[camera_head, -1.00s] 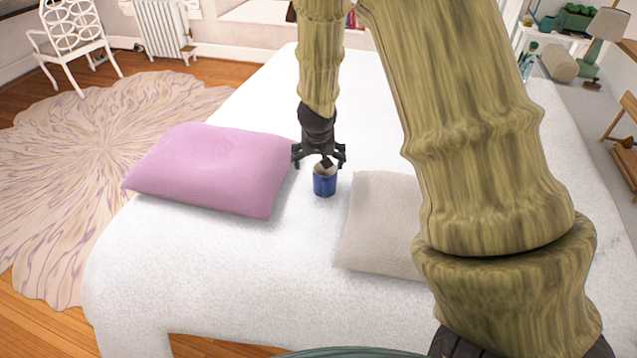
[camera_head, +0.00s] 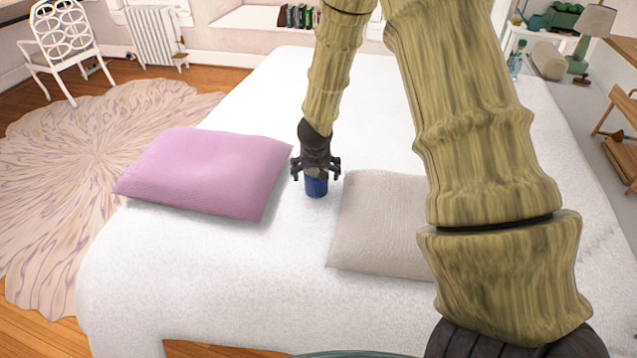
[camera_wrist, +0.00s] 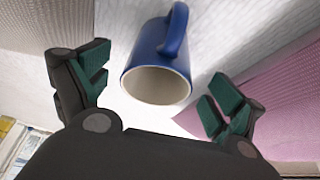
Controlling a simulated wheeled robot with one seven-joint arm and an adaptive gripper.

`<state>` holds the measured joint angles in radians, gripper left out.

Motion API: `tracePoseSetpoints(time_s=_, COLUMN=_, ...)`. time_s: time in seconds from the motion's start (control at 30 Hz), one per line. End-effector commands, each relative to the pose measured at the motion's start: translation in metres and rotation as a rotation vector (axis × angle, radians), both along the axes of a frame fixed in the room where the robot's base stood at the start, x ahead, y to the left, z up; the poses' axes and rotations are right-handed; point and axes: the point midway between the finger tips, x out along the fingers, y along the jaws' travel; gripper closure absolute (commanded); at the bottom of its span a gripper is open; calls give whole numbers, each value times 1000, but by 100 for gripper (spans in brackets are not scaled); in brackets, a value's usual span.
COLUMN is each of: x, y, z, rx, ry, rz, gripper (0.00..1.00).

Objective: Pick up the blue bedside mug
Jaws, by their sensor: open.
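The blue mug (camera_head: 316,187) stands on the white bed between the two pillows. Its upper part is hidden behind my gripper (camera_head: 316,172) in the head view. In the wrist view the mug (camera_wrist: 147,56) shows its pale inside and its blue handle, which points to the top of the picture. My gripper (camera_wrist: 155,97) is open, with one green-padded finger on each side of the mug and gaps between pads and mug. Nothing is held.
A pink pillow (camera_head: 205,172) lies to the left of the mug and a pale grey pillow (camera_head: 378,228) close to its right. The white bed (camera_head: 215,270) is clear in front of them. A white chair (camera_head: 62,45) and a radiator (camera_head: 153,35) stand at the far left.

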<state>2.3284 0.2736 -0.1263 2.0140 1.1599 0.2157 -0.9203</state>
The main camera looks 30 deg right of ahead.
Motion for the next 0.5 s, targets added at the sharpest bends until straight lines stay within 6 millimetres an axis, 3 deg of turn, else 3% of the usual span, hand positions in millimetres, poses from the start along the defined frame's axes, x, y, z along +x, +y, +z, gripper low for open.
tracePoseSetpoints(time_s=0.2, x=6, y=-5, z=-22, rx=2, ry=0, rz=-3, gripper=6)
tracePoseSetpoints(time_s=0.5, x=9, y=-7, z=-28, rx=0, ry=0, rz=-1, gripper=6)
